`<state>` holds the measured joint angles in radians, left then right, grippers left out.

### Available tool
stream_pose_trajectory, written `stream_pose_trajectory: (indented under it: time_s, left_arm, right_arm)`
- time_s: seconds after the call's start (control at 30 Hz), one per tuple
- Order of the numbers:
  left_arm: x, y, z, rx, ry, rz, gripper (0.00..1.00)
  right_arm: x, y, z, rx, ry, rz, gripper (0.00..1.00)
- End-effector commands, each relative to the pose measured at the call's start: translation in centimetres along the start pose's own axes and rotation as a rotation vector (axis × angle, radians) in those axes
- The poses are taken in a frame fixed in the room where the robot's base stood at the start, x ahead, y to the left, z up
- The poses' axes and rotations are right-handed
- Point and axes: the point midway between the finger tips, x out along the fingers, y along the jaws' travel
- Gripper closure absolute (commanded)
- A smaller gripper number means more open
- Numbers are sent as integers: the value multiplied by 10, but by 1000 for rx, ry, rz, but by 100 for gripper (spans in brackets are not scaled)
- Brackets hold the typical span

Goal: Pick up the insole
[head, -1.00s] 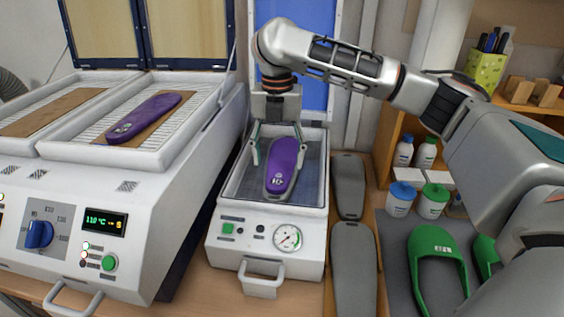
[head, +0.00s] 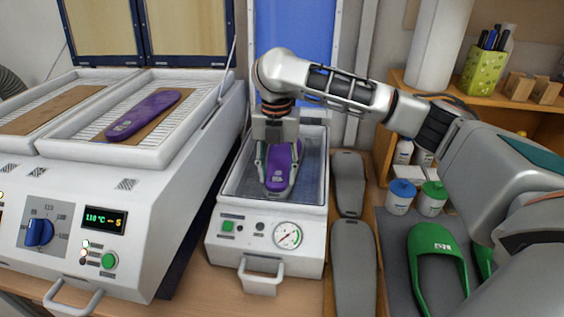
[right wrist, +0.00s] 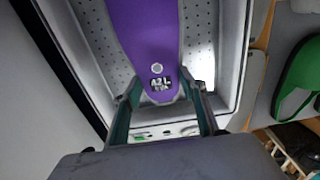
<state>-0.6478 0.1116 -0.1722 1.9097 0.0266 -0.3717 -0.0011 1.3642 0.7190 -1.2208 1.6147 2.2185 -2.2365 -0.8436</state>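The purple insole (head: 281,170) lies in the open tray (head: 232,187) of the small press in the head view, on a grey sole-shaped form. Its rounded end with the "42 L" mark shows in the right wrist view (right wrist: 150,45). My right gripper (head: 280,158) points down over the insole, one finger along each long side. In the right wrist view the fingertips (right wrist: 162,88) are close against both edges near the marked end; whether they press on it cannot be told. My left gripper is out of view.
A second purple insole (head: 142,115) lies on a brown board in the heating machine (head: 95,200) at left. The press's blue lid (head: 292,60) stands open behind. Grey forms (head: 353,265), bottles (head: 400,197) and a green shoe part (head: 437,255) are at right.

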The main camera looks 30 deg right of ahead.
Motion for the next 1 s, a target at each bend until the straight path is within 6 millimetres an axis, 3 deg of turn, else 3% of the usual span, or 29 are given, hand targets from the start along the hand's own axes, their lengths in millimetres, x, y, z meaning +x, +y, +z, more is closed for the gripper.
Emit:
stream_pose_trajectory:
  time_s: [0.33,0.53,1.0]
  left_arm:
    - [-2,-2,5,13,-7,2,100]
    - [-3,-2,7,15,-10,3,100]
    - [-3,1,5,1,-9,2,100]
  right_arm:
    - [-3,0,0,0,-1,0,72]
    - [-23,0,1,0,-4,2,72]
    - [-144,1,1,0,-5,2,72]
